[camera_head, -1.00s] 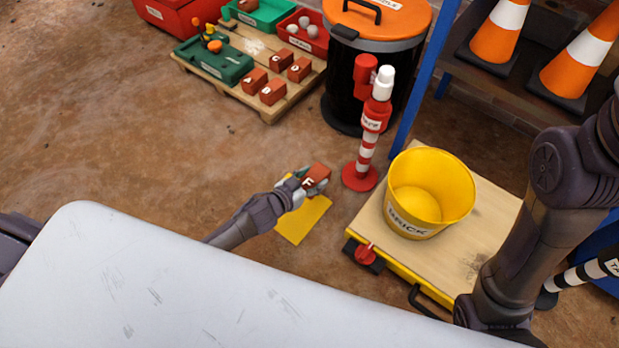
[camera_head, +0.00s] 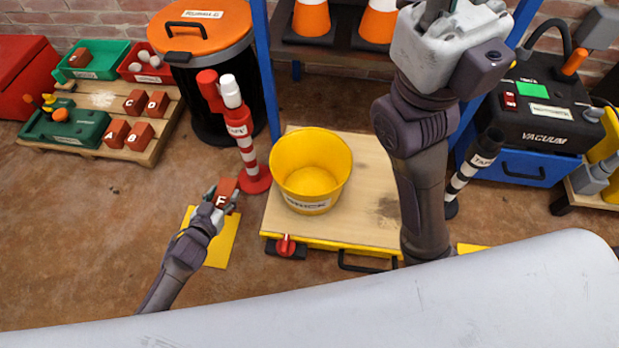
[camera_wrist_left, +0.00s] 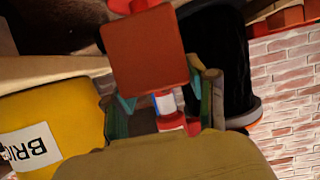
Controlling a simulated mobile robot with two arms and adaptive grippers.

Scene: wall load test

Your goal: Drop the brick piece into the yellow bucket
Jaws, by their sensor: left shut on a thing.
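The orange-red brick piece (camera_head: 228,188), marked F, is held in my left gripper (camera_head: 222,196), left of the bucket in the head view. In the left wrist view the brick (camera_wrist_left: 145,55) sits between the two fingers (camera_wrist_left: 168,100). The yellow bucket (camera_head: 312,193), labelled BRICK, stands upright on a wooden-topped platform (camera_head: 375,190); its visible inside looks empty. In the wrist view the bucket (camera_wrist_left: 40,108) is at the left edge. My right gripper (camera_head: 436,12) is raised at the top of the head view, its fingertips cut off.
A red-and-white post (camera_head: 245,150) stands between the brick and the bucket's back left. A black bin with orange lid (camera_head: 205,75) is behind. A pallet (camera_head: 160,130) holds several lettered bricks. A black-and-white post (camera_head: 465,172) and a vacuum (camera_head: 545,120) are at right.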

